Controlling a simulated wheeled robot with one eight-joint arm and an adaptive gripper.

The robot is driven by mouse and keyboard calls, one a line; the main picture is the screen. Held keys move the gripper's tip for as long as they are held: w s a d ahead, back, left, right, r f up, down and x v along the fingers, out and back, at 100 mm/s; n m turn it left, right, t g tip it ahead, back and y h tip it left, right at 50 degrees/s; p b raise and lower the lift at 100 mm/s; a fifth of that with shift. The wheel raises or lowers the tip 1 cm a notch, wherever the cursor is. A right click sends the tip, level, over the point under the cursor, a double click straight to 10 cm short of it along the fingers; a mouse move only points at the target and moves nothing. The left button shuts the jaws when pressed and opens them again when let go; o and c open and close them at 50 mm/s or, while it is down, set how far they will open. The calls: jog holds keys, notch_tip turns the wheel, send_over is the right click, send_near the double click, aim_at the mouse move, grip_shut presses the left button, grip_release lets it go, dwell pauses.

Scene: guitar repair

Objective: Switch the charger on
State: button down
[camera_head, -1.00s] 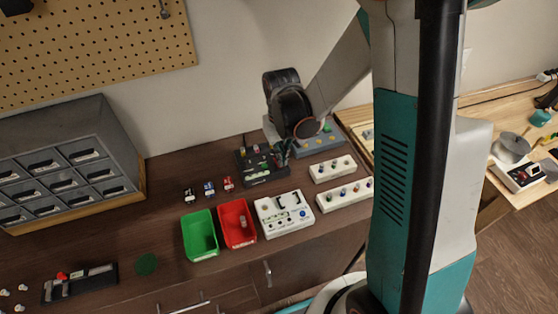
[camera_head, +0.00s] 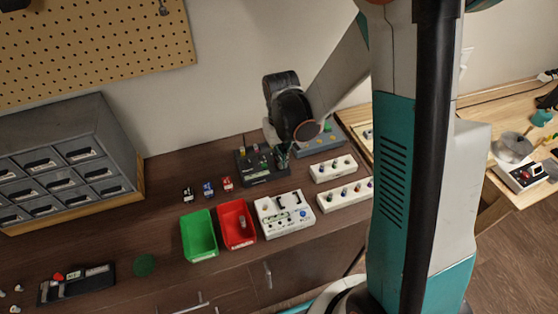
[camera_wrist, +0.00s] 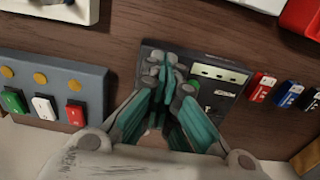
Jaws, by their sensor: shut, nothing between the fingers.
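The charger (camera_head: 259,167) is a dark box with several slots on the brown bench. It also shows in the wrist view (camera_wrist: 222,88), with pale labelled strips on its face. My gripper (camera_head: 282,160) is over the charger's right side in the head view. In the wrist view my gripper (camera_wrist: 167,75) has its teal fingers shut together, with the tips over the charger's left end. They hide that part, including any switch there. I cannot tell whether the tips touch the charger.
A blue-grey box (camera_wrist: 55,75) with coloured buttons sits beside the charger. Red (camera_head: 227,184), blue (camera_head: 208,189) and black (camera_head: 187,194) batteries lie on its other side. A white tester (camera_head: 284,220), red bin (camera_head: 235,232) and green bin (camera_head: 198,240) stand in front.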

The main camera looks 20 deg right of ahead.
jog(key=shift+f, duration=0.25)
jog(key=shift+r, duration=0.15)
jog(key=shift+r+p, duration=2.1)
jog(key=shift+r, duration=1.3)
jog(key=shift+r, duration=0.1)
jog(key=s+r+t+b, duration=0.5)
jog(key=s+r+t, duration=0.2)
jog(key=s+r, duration=0.6)
jog(key=shift+s+r, duration=0.15)
jog(key=shift+s, duration=0.85)
